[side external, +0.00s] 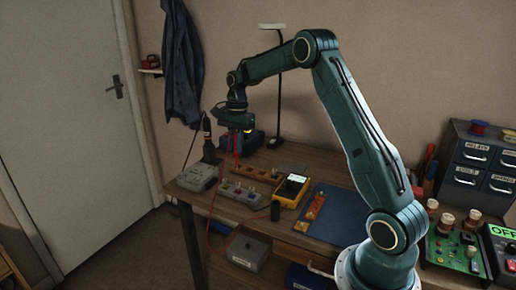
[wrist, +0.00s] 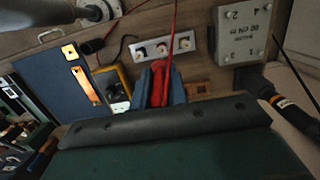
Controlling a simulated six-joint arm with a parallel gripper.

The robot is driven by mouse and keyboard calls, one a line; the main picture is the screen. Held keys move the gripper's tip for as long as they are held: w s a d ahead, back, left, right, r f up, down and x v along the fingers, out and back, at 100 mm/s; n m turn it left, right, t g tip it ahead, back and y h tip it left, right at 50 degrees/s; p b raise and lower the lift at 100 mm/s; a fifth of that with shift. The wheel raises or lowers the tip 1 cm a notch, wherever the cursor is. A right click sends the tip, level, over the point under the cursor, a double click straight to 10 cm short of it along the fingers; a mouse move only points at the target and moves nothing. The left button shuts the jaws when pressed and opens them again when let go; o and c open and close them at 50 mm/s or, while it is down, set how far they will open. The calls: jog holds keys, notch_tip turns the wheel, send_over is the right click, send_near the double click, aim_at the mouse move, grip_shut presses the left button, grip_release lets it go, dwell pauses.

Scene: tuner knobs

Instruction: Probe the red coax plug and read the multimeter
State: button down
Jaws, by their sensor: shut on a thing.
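My gripper (side external: 237,132) is above the bench's back part in the side view. In the wrist view its blue fingers (wrist: 160,90) are shut on a red probe (wrist: 159,70) with a red lead running up past the sockets. The yellow multimeter (side external: 292,188) lies on the bench with a lit display; it also shows left of the fingers in the wrist view (wrist: 112,84). A pale strip with three sockets or plugs (side external: 240,193) lies left of the meter, apart from the probe; the wrist view shows it too (wrist: 190,54). Which plug is the red coax one is unclear. The probe tip is hidden.
A grey box (side external: 198,177) stands at the bench's left end. A brown strip (side external: 255,172) lies behind the pale one. A blue mat (side external: 338,222) with an orange strip (side external: 315,207) lies right of the meter. A dark upright tool (side external: 208,145) stands at the back left.

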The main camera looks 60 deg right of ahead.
aim_at(236, 155)
jog(key=shift+f, duration=2.3)
jog(key=shift+f, duration=0.35)
dwell(0.7)
jog(key=shift+r, duration=0.1)
jog(key=shift+r, duration=2.4)
